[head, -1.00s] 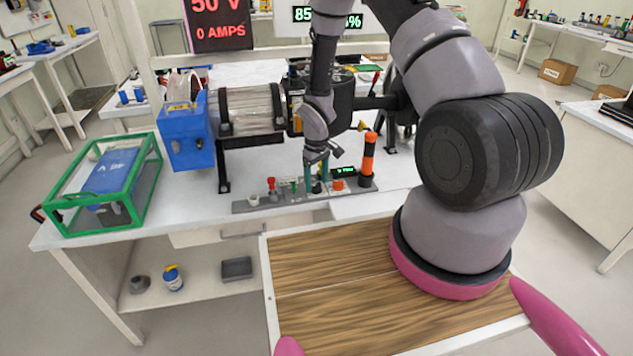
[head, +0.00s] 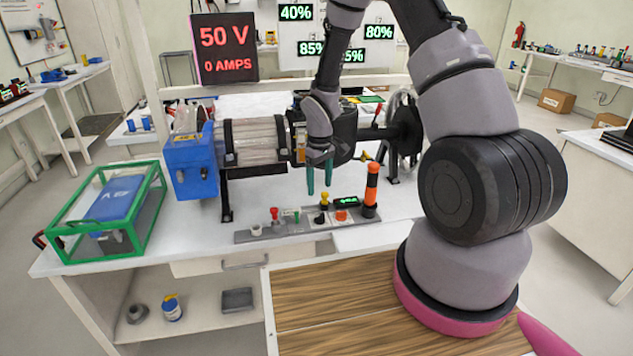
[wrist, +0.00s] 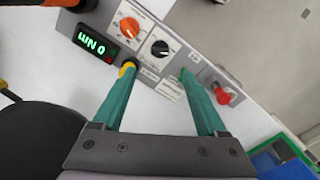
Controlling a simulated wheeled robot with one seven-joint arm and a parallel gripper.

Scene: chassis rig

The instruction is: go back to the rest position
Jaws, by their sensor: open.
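My gripper (head: 320,180) hangs open and empty above the control strip in the head view, its two teal fingers pointing down. In the wrist view the teal fingers (wrist: 162,105) are spread apart with nothing between them. Below them the grey control strip (head: 262,235) holds a red knob (head: 274,213), a green switch (head: 296,214), a yellow-topped knob (head: 324,199) and a small green display (head: 346,201). The wrist view also shows the display (wrist: 94,47), an orange dial (wrist: 131,25), a black dial (wrist: 160,48) and the red knob (wrist: 223,96).
Behind my gripper stands the rig with a blue box (head: 193,160) and a clear cylinder (head: 255,142). An orange-black post (head: 371,188) rises at the strip's right end. A green-framed case (head: 107,210) sits at the table's left. A screen (head: 224,48) reads 50 V, 0 AMPS.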

